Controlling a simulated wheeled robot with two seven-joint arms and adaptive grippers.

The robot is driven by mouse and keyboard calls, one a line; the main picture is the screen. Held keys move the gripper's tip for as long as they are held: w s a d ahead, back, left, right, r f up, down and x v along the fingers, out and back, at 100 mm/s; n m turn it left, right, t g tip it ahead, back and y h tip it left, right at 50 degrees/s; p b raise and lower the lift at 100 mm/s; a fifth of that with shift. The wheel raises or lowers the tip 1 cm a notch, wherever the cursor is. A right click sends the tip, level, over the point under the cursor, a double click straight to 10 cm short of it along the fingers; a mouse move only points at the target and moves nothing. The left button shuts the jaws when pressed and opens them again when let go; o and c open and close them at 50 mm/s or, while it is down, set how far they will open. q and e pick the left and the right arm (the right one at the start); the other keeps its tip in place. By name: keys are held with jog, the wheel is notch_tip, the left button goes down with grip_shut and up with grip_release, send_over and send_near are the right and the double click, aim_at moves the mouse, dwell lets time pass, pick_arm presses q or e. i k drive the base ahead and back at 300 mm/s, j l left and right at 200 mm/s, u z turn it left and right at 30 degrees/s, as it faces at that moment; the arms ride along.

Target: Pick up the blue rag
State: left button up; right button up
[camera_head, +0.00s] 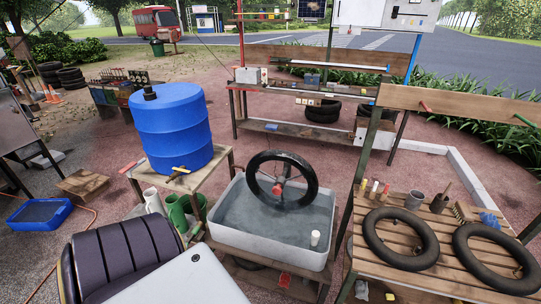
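A small crumpled blue cloth, which looks like the blue rag (489,220), lies on the slatted wooden table (398,202) at the right. It is near the table's back right, behind the right-hand black tyre (497,258), which may hide part of it. Neither of my grippers is in view.
A second tyre (400,238), a grey cup (414,201) and a brush are on the same table. A wooden board (460,103) spans above its back. Left of it stands a water-filled basin (270,235) with a wheel, then a blue barrel (172,130). A dark ribbed seat (120,255) is at the front.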

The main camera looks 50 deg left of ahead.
aim_at(489, 220)
jog(key=u, duration=1)
jog(key=z, duration=1.3)
jog(key=i+l, duration=0.15)
jog(key=l, duration=0.2)
jog(key=i+l, duration=0.15)
jog(key=l, duration=0.25)
jog(key=i+l, duration=0.15)
jog(key=l, duration=0.2)
jog(key=i+l, duration=0.2)
jog(key=l, duration=0.2)
jog(key=i+l, duration=0.15)
jog(key=l, duration=0.2)
jog(key=i+l, duration=0.15)
jog(key=l, duration=0.25)
